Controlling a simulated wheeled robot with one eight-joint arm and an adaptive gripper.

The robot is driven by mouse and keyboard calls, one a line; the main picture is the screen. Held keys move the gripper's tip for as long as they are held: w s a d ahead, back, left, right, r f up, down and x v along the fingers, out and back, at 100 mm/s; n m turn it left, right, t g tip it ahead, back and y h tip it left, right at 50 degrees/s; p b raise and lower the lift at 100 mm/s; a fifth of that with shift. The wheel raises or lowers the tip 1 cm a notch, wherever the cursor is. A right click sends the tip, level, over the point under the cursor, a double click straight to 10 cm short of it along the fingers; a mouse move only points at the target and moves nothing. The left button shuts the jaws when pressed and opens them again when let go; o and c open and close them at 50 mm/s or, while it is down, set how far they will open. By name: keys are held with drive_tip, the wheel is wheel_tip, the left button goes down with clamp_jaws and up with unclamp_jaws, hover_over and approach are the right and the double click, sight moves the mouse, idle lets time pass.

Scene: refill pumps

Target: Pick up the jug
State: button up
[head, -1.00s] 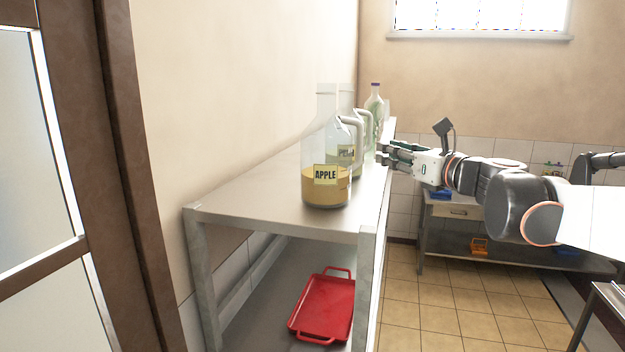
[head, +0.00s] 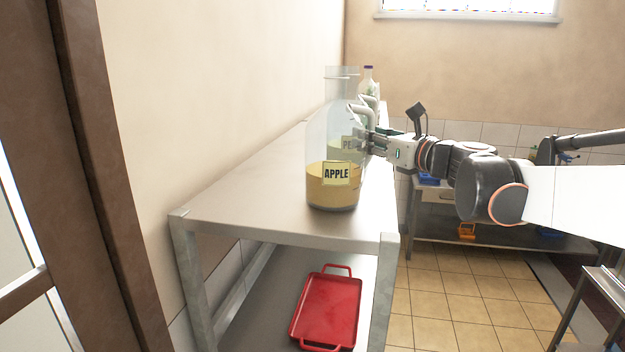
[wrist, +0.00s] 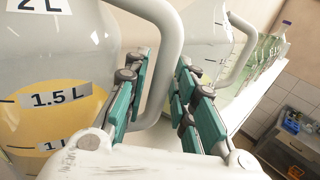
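The nearest jug (head: 330,188) is clear, with an "APPLE" label and yellow-tan contents in its lower part. It stands upright on the steel table (head: 250,190). In the wrist view the jug (wrist: 50,115) fills the left side, with volume marks such as 1.5 L. Its pale handle (wrist: 172,45) runs down between the two green-padded fingers of my gripper (wrist: 163,75). The fingers are apart, one on each side of the handle, with gaps showing. In the head view my gripper (head: 365,142) is at the jug's right side, its fingertips partly overlapping the handle area.
A second jug (head: 337,148), its label partly hidden, stands close behind the first. A bottle with a purple cap (head: 368,80) is farther back. A red tray (head: 328,308) lies on the lower shelf. Another table (head: 500,238) stands at the back right. The table's left part is clear.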

drive_tip(key=shift+s+d+r, duration=0.15)
drive_tip(key=shift+s+d, duration=0.05)
drive_tip(key=shift+s, duration=0.2)
drive_tip(key=c, duration=0.4)
drive_tip(key=shift+w+a, duration=0.1)
drive_tip(key=shift+w, duration=0.1)
clamp_jaws()
